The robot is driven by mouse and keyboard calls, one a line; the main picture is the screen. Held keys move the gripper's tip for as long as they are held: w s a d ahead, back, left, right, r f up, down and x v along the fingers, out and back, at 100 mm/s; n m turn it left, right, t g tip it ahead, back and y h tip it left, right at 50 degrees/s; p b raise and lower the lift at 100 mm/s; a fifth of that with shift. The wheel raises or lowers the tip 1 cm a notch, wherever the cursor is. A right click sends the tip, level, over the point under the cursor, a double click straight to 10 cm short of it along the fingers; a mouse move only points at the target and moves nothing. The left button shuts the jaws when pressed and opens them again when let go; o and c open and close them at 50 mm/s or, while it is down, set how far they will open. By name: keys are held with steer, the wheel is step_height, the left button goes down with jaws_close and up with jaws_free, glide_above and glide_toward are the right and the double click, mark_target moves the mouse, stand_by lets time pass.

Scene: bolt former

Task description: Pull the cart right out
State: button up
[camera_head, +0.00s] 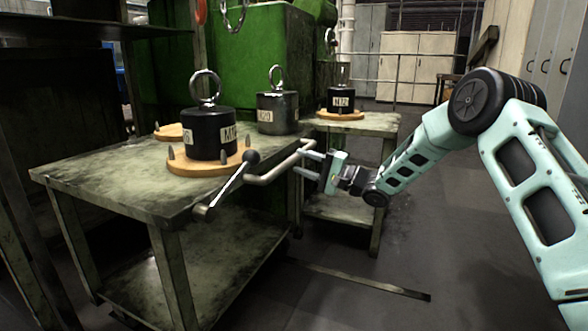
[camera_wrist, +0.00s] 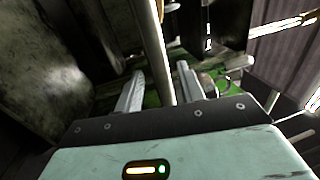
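The cart (camera_head: 120,177) is a worn grey-green metal table with a lower shelf. A pale bent handle bar (camera_head: 277,172) sticks out from its right side. My gripper (camera_head: 309,165) is at the far right end of this bar, with its fingers pointing left toward it. Exact contact is hard to tell.
A black weight (camera_head: 208,135) with a ring stands on a round wooden base on the cart, with a grey weight (camera_head: 277,113) behind. A second table (camera_head: 375,124) stands behind. Floor at right is open.

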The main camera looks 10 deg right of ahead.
mark_target(297, 160)
steer(key=shift+b+x, duration=0.55)
steer(key=shift+x, duration=1.2)
jaws_close()
steer(key=shift+d, duration=0.1)
